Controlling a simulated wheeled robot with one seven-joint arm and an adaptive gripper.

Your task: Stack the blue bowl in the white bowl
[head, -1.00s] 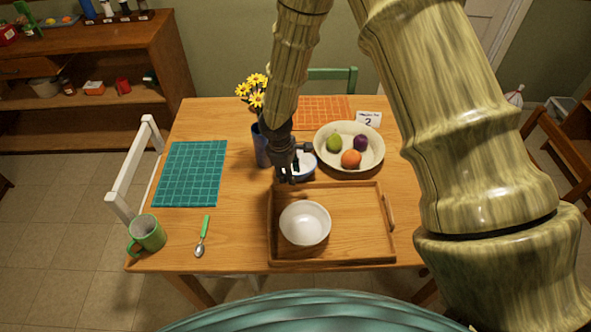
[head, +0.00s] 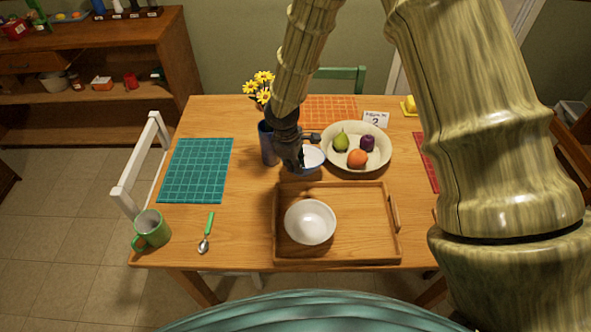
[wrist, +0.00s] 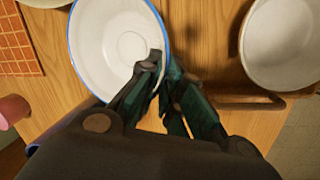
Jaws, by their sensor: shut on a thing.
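The blue bowl (head: 313,159), white inside with a blue rim, is behind the tray in the head view and partly hidden by my gripper. In the wrist view the blue bowl (wrist: 120,45) fills the upper middle. My gripper (head: 297,166) is shut on its near wall; the fingers (wrist: 160,85) meet at the rim in the wrist view. I cannot tell whether the bowl is off the table. The white bowl (head: 310,222) stands upright and empty on the wooden tray, in front of the blue bowl. It shows at the right of the wrist view (wrist: 285,45).
The wooden tray (head: 340,261) has free room right of the white bowl. A fruit bowl (head: 377,165) stands close right of the blue bowl. A blue vase (head: 268,145) with yellow flowers stands close left. A green mug (head: 151,230) and spoon (head: 205,240) lie front left.

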